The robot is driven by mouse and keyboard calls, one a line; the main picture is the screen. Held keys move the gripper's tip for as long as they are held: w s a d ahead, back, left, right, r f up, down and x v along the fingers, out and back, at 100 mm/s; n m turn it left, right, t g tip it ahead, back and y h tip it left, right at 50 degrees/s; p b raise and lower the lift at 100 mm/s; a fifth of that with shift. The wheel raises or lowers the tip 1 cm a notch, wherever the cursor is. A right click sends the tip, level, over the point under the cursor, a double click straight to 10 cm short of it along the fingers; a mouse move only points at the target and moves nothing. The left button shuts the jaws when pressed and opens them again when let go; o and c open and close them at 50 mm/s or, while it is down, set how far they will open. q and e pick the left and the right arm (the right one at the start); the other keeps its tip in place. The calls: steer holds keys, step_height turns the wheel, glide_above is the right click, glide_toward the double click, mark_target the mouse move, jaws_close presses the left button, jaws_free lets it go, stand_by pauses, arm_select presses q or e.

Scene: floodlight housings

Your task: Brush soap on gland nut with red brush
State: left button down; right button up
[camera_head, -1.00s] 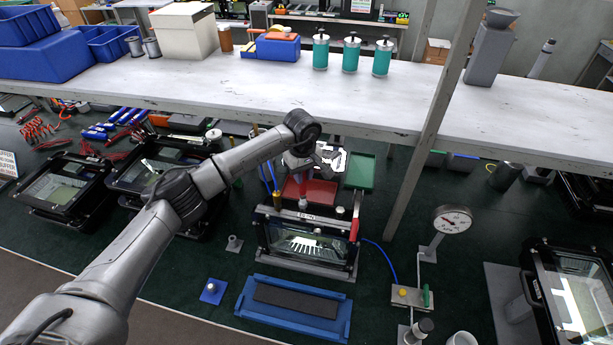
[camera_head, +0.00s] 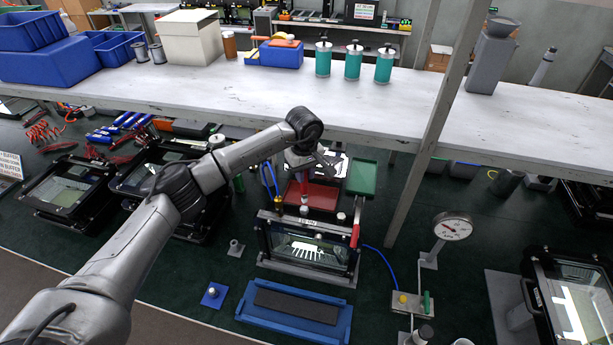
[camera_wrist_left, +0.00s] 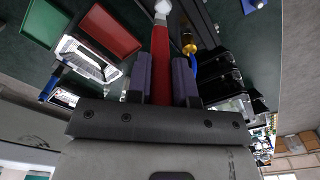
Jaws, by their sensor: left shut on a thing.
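My left gripper (camera_head: 304,170) is shut on the red brush (camera_wrist_left: 160,62), seen with its white tip pointing away in the left wrist view. In the head view the brush (camera_head: 304,190) hangs roughly upright above the back edge of the floodlight housing (camera_head: 307,246). The brass gland nut (camera_wrist_left: 189,43) shows beside the brush in the wrist view, with a blue cable at it. In the head view the nut (camera_head: 278,202) is at the housing's back left, left of the brush. The brush tip appears apart from it. My right gripper is not in view.
A red tray (camera_head: 318,197) and a green tray (camera_head: 362,179) lie behind the housing. A raised white shelf (camera_head: 400,100) and its slanted post (camera_head: 415,165) stand close by. A blue tray (camera_head: 340,325) lies in front; a pressure gauge (camera_head: 452,226) stands to the right.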

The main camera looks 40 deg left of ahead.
arm_select(q)
steer(key=shift+r+p, duration=1.4)
steer(key=shift+r, duration=1.4)
